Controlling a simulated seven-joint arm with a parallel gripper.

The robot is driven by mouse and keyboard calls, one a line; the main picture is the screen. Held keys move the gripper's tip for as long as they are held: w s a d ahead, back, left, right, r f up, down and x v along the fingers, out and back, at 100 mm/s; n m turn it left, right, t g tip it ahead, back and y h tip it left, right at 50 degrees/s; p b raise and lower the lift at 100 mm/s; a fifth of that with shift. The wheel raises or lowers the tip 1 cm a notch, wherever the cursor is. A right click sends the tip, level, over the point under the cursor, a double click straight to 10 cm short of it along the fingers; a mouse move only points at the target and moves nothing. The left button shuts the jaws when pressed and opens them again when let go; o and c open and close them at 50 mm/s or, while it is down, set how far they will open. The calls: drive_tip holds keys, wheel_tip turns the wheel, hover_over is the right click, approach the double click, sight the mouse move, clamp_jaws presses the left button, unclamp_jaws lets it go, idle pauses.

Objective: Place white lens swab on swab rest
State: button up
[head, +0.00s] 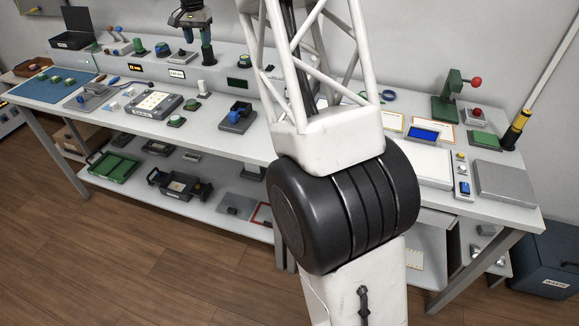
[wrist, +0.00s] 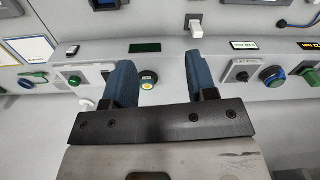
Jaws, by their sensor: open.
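My gripper (wrist: 161,80) shows in the wrist view with its two blue fingers spread apart and nothing between them. It is over the workbench (wrist: 170,105), in front of a raised grey strip that carries small devices. I cannot make out the white lens swab or the swab rest for certain in either view. A small white piece (wrist: 87,104) sits left of the left finger, but it is too small to identify.
In the head view, a green press (head: 448,102) with a red knob stands at the right of the bench, near a grey plate (head: 505,181). A blue mat (head: 50,86) lies at the far left. A green tray (head: 113,166) is on the lower shelf. A blue bin (head: 550,255) stands on the floor.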

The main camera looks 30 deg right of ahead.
drive_tip(key=s+r+n, duration=0.1)
drive_tip(key=s+r, duration=0.2)
drive_tip(key=s, duration=0.8)
drive_tip(key=s+r+n+t, duration=0.1)
drive_tip(key=s+r, duration=0.2)
drive_tip(key=s, duration=0.7)
drive_tip(key=s+r+n, duration=0.1)
drive_tip(key=s+r, duration=0.2)
drive_tip(key=s, duration=0.8)
drive_tip(key=s+f+n, duration=0.2)
drive_tip(key=s+f, duration=0.3)
drive_tip(key=s, duration=1.1)
drive_tip(key=s+f+n+t, duration=0.1)
drive_tip(key=s+f, duration=0.4)
drive_tip(key=s, duration=1.2)
drive_tip(key=shift+s+d+f+n, duration=0.15)
drive_tip(key=shift+d+f+n, duration=0.05)
drive_tip(key=shift+d+n, duration=0.2)
